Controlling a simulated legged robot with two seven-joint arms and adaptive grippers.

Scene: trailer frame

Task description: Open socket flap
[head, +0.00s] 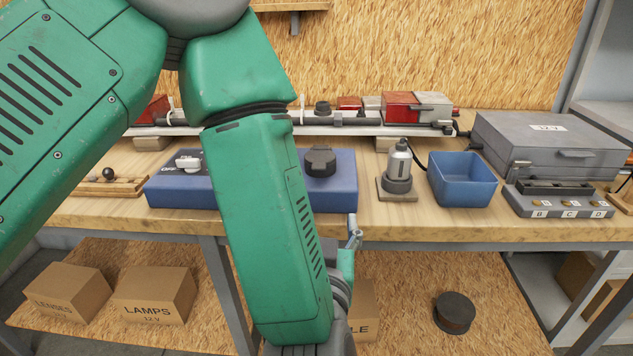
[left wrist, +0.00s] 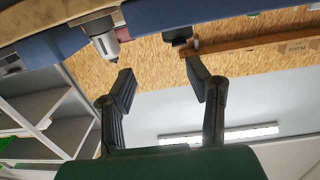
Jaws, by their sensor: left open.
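The round black socket with its black flap (head: 320,160) sits on the right part of the blue block (head: 345,183) on the bench. The flap looks closed. My green left arm crosses in front of the block and hides its middle. A dark part that looks like the socket (left wrist: 178,36) shows beyond the fingers, under the blue block (left wrist: 215,12), not touched.
A grey lamp-like device (head: 398,165) stands right of the block, beside a blue bin (head: 462,182). A grey 12 V case (head: 545,140) is at the right. A light rail (head: 345,130) with red and white lamps runs behind. Cardboard boxes (head: 150,295) lie below the bench.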

